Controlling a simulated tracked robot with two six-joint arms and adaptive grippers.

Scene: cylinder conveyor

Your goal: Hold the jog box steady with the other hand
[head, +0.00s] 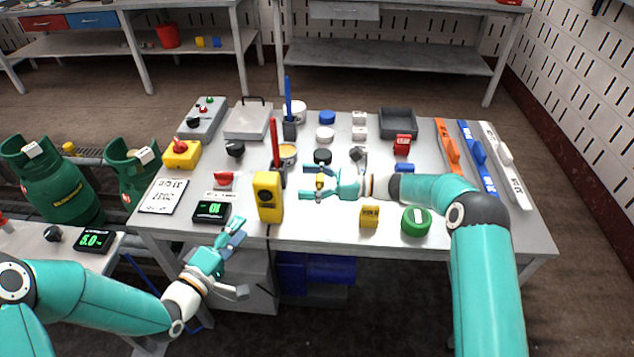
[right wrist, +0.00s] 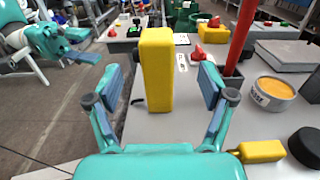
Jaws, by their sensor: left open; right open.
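The jog box is a yellow upright box (head: 268,196) with dark round controls on its face, standing near the table's front edge; a dark cable hangs below it. It also shows in the right wrist view (right wrist: 157,70), ahead of and between the spread fingers. My right gripper (head: 308,186) is open, pointing left at the jog box, with a gap between them in the head view. In the right wrist view its fingers (right wrist: 160,85) hold nothing. My left gripper (head: 240,260) is open and empty, in front of the table edge, below and left of the jog box.
A green-digit display (head: 212,211) stands left of the jog box. A red rod (head: 275,143) and a yellow-filled tin (head: 287,152) stand behind it. A yellow block (head: 369,216) and a green round thing (head: 416,221) are to the right. Bare table lies between the box and the yellow block.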

